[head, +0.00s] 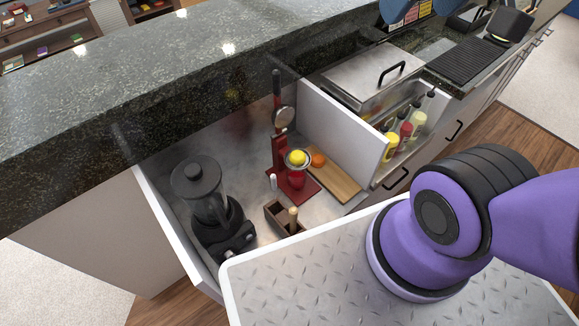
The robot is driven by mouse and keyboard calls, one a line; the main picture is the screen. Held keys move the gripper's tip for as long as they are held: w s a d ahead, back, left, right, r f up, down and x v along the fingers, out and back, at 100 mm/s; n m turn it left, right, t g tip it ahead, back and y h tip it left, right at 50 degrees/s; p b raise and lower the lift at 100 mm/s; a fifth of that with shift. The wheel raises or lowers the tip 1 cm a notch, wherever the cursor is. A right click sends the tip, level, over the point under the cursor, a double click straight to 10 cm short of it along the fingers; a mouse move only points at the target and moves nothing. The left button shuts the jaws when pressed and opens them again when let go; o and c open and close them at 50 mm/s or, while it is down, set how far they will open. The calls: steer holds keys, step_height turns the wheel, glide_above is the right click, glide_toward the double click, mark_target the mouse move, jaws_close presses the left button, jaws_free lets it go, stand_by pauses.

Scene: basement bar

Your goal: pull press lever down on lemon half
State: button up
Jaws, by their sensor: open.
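A red citrus press (280,150) stands upright on the metal surface of a recessed bay. Its lever (277,88) points up, with a dark handle at the top. A round silver press head (284,117) hangs at the lever's lower part, above and apart from the lemon half. My gripper is not in view; only purple links of my arm show at the right.
A black blender (208,205) stands left of the press. A wooden caddy (283,222) with a wooden-handled tool is in front. A cutting board (335,181) with an orange fruit (318,160) lies to the right. Bottles (404,132) stand in a rack. The granite counter (130,90) overhangs behind.

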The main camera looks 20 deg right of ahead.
steer(key=shift+c, duration=0.5)
steer(key=c, duration=0.3)
steer(key=shift+w+r, duration=0.1)
steer(key=shift+w, duration=0.25)
steer(key=shift+c, duration=0.8)
steer(key=m+g, duration=0.2)
steer(key=g, duration=0.5)
glide_above(276, 70)
steer(key=s+d, duration=0.3)
steer(key=d, duration=0.1)
step_height(276, 70, down, 10)
steer(key=w+a+f+m+g+y, duration=0.1)
steer(key=w+a+f+g, duration=0.2)
steer(key=w+f, duration=0.6)
steer(key=x, duration=1.2)
steer(key=shift+s, duration=0.45)
steer(key=shift+t, duration=0.3)
jaws_close()
